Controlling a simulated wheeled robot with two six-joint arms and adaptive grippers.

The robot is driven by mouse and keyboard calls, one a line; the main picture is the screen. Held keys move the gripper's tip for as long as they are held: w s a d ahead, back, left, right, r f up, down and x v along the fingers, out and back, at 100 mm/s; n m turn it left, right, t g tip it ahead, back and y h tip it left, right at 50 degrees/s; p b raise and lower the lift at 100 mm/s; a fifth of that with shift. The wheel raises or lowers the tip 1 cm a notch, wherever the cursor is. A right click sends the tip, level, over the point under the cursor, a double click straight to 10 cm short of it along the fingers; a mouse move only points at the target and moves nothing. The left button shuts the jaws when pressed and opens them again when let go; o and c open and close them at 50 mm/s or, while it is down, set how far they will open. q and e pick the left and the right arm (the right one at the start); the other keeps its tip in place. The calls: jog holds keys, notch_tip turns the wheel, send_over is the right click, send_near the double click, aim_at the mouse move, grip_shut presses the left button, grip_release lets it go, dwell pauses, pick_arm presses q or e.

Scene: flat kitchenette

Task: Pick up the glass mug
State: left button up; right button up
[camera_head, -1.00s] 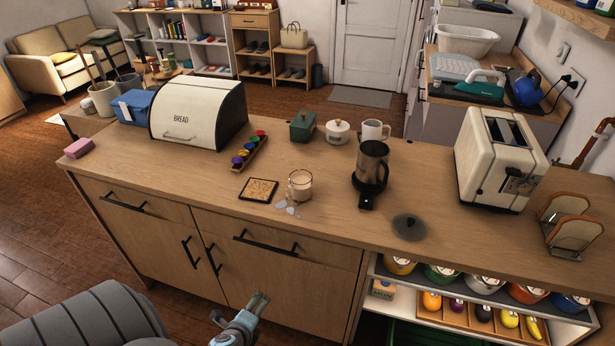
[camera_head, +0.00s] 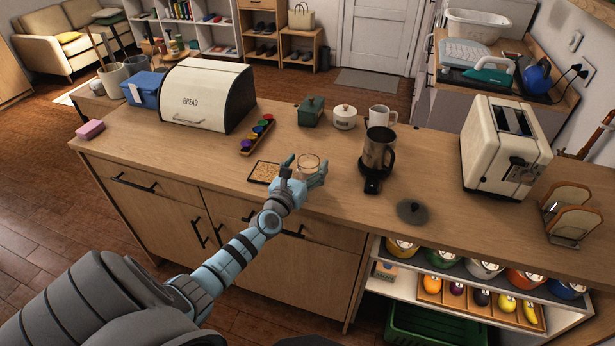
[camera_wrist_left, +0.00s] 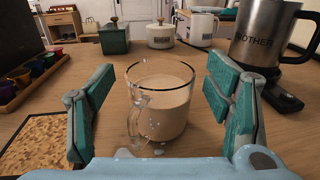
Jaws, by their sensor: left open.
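The glass mug (camera_wrist_left: 163,103) holds a milky brown drink and stands upright on the wooden counter, its handle towards my wrist in the left wrist view. In the head view the mug (camera_head: 309,162) is partly hidden behind my left gripper (camera_head: 305,170). My left gripper (camera_wrist_left: 163,115) is open, with one finger on each side of the mug and a visible gap to the glass on both sides. Nothing is held. My right gripper is not in view.
A cork trivet (camera_head: 264,171) lies left of the mug and a steel jug (camera_head: 378,150) on a dark base stands to the right. A dark lid (camera_head: 412,211) lies further right. A tray of coloured pods (camera_head: 257,134) and a green box (camera_head: 311,111) are behind. Small spill drops (camera_wrist_left: 122,153) show near the mug.

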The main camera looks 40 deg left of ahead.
pick_arm(q)
jog(key=shift+x, duration=0.8)
jog(key=shift+s, duration=0.2)
jog(key=c, duration=1.4)
jog(key=shift+c, duration=0.2)
